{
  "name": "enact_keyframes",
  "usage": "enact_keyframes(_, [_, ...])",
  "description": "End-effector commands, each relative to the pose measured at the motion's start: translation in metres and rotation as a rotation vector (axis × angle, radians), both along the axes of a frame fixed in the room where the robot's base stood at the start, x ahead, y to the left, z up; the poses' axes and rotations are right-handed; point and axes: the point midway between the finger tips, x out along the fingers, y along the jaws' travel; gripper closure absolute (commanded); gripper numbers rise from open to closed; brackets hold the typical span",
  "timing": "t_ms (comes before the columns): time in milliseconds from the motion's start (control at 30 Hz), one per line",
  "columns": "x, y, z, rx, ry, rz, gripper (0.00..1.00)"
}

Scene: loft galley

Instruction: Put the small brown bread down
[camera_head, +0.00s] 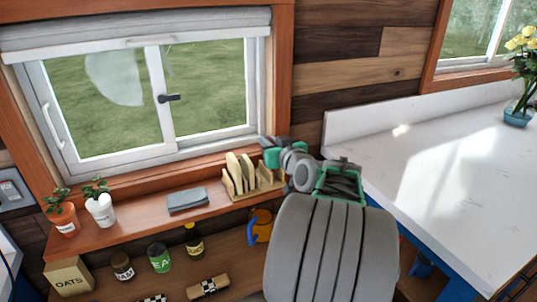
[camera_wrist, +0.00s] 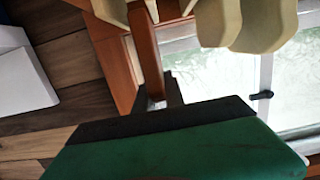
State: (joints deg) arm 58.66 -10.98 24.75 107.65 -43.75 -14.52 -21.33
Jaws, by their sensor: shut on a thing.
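My gripper (camera_head: 272,152), with green fingers, is at the right end of the window shelf, just above and beside a wooden rack (camera_head: 265,187). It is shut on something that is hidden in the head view. Several pale bread slices (camera_head: 234,170) stand upright in the rack. Pale slices also show at the top of the wrist view (camera_wrist: 215,20).
The shelf (camera_head: 150,222) also holds a folded grey cloth (camera_head: 187,200) and two potted plants (camera_head: 101,208). Below it stand an oats box (camera_head: 69,279), a green tin (camera_head: 159,258) and a bottle (camera_head: 194,243). The white counter (camera_head: 425,150) at right is largely clear.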

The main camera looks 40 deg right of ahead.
Motion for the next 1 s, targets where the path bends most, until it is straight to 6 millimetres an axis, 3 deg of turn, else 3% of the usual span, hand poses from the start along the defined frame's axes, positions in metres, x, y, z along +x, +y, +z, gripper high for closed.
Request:
enact_keyframes(300, [-0.001, -0.012, -0.043, 0.000, 0.000, -0.006, 1.00])
enact_keyframes(667, [-0.001, -0.012, -0.045, -0.001, -0.001, -0.006, 1.00])
enact_keyframes(700, [-0.001, -0.012, -0.044, -0.001, -0.001, -0.006, 0.84])
enact_keyframes(933, [-0.001, -0.012, -0.044, -0.001, 0.000, -0.006, 0.66])
enact_keyframes(1000, [-0.001, -0.012, -0.044, -0.001, 0.000, -0.006, 0.64])
